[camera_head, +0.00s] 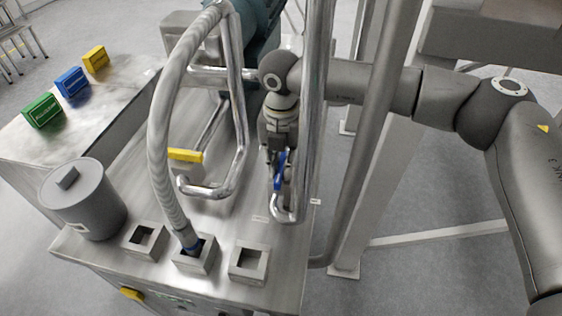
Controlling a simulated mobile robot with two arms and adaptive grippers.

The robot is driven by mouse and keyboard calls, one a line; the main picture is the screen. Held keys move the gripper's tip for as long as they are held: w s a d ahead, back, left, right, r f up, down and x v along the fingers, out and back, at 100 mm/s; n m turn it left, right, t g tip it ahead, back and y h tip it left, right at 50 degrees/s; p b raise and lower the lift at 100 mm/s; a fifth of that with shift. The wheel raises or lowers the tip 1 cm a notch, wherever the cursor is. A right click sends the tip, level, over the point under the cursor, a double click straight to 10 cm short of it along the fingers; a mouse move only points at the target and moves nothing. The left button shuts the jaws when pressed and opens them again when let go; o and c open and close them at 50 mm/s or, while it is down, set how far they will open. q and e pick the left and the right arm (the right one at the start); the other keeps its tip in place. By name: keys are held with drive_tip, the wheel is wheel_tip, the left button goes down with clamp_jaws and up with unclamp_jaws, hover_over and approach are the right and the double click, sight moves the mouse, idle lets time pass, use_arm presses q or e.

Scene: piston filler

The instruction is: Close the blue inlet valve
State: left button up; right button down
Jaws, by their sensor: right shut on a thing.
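The blue inlet valve handle (280,170) is on a steel pipe near the right side of the machine top. It points roughly down along the pipe, slightly tilted. My right gripper (279,154) comes down from above, with its arm reaching in from the right behind a vertical pipe. Its fingers are shut on the blue valve handle, and they hide the handle's upper part and the valve body. My left gripper is not in view.
A yellow valve handle (186,155) sits left of the blue one. A ribbed hose (160,130) plugs into the middle of three square sockets. A grey canister (83,201) stands left. Green (42,110), blue (71,82) and yellow (95,58) blocks lie on the side table. Steel pipes crowd my right arm.

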drive_tip(key=shift+f+n+b, duration=0.15)
drive_tip(key=shift+n+b, duration=0.15)
drive_tip(key=shift+b, duration=0.25)
drive_tip(key=n+b, duration=0.6)
drive_tip(key=b, duration=0.2)
drive_tip(key=shift+f+b, duration=0.1)
drive_tip(key=shift+b, duration=0.25)
drive_tip(key=shift+n+b, duration=0.35)
drive_tip(key=shift+n, duration=0.25)
drive_tip(key=n+b, duration=0.1)
drive_tip(key=n, duration=0.1)
drive_tip(key=n+b, duration=0.1)
drive_tip(key=n, duration=0.1)
drive_tip(key=shift+r+n+b, duration=0.2)
drive_tip(key=shift+n+b, duration=0.1)
drive_tip(key=shift+b, duration=0.05)
drive_tip(key=shift+n+b, duration=0.4)
drive_tip(key=shift+n, duration=0.8)
drive_tip(key=shift+r+n, duration=0.15)
drive_tip(key=shift+n, duration=1.35)
drive_tip(key=c, duration=1.4)
unclamp_jaws()
drive_tip(key=shift+c, duration=0.2)
drive_tip(key=shift+b, duration=0.3)
